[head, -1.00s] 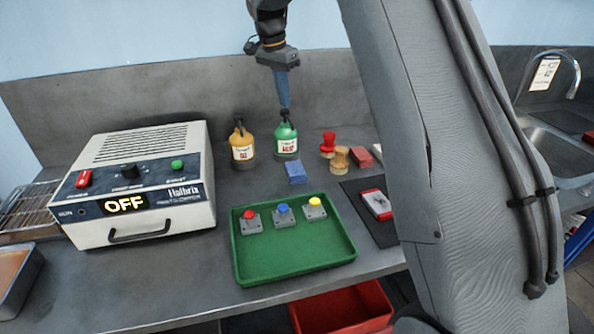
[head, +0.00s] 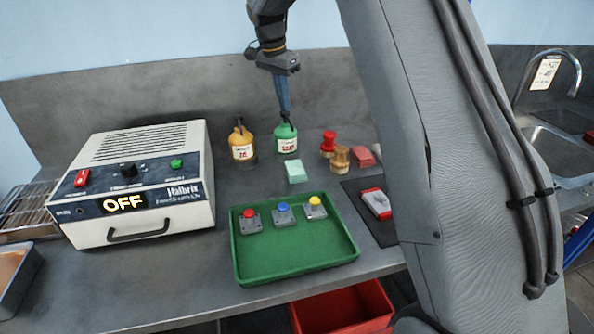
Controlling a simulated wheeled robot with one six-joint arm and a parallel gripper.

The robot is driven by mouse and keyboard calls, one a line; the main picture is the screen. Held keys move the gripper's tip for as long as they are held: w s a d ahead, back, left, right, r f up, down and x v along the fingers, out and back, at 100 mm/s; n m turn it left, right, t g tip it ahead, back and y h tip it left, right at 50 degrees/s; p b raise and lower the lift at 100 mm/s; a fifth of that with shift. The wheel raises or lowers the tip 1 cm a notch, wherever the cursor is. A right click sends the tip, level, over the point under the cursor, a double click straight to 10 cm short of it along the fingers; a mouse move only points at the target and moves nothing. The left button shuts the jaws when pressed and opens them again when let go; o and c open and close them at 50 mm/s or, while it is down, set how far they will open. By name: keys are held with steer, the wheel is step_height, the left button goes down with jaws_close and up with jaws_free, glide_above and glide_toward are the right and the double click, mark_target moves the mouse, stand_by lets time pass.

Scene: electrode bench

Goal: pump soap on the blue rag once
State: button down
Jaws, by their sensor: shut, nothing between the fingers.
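The rag (head: 296,171) lies flat on the bench in front of the green bottle, and its top now looks pale mint green. The green soap bottle (head: 286,144), with a white label and a dark pump head, stands upright by the back wall. My gripper (head: 286,115) is shut and empty, pointing down onto the pump head. The fingertips appear to touch it, and the pump head looks low and is partly hidden by them.
An orange bottle (head: 242,146) stands just left of the green one. Red and wooden stamps (head: 328,143) stand to the right. A green tray (head: 290,252) with coloured buttons lies in front. A power unit (head: 135,190) reading OFF stands left.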

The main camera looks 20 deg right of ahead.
steer(key=shift+f, duration=0.45)
steer(key=shift+d+p+v, duration=0.2)
steer(key=shift+p+v, duration=0.4)
steer(key=shift+v, duration=0.6)
steer(key=shift+w+r, duration=0.1)
steer(key=shift+r, duration=0.05)
steer(key=p+v, duration=0.1)
steer(key=v, duration=0.1)
steer(key=p+v, duration=0.1)
steer(key=d+p+v, duration=0.1)
steer(key=v, duration=0.1)
steer(key=shift+w+r+p, duration=0.3)
steer(key=shift+r+p, duration=0.05)
steer(key=shift+r, duration=0.15)
